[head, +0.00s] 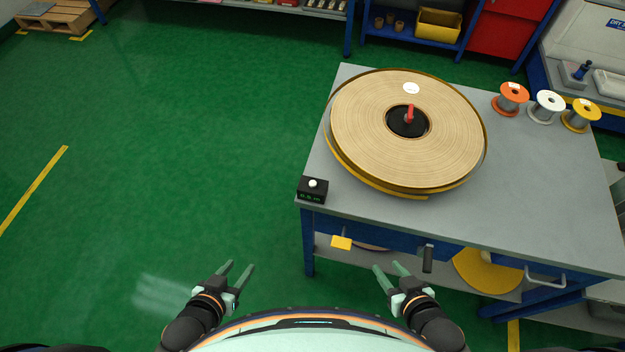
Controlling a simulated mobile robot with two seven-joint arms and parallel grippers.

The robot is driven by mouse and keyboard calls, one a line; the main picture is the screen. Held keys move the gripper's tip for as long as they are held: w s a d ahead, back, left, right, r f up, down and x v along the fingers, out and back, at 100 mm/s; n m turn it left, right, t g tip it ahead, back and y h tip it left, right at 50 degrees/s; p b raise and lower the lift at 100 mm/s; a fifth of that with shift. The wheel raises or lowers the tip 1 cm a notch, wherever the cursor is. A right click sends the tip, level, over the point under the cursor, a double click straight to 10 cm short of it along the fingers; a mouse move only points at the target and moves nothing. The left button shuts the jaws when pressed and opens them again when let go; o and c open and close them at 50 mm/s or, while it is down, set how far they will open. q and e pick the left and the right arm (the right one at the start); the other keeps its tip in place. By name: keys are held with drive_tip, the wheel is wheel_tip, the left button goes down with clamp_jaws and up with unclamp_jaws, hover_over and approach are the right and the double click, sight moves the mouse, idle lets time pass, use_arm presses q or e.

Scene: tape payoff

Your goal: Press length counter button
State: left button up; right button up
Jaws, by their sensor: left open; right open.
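The length counter (312,191) is a small black box with a green digital readout on its front. It sits at the near left corner of the grey workbench top (540,210). Its button (313,183) is a white round knob on top. My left gripper (238,270) is open and empty, low over the green floor, left of the bench. My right gripper (388,268) is open and empty, in front of the bench's near side and below the counter in the picture. Both are apart from the counter. Nothing covers the counter or its button.
A large tape reel (375,130) with a red-handled black hub lies on the bench behind the counter. Orange (513,97), white (547,106) and yellow (581,115) spools stand at the back right. A black handle (427,260) juts from the bench front. The floor at left is clear.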

use_arm(q)
clamp_jaws()
idle(1.5)
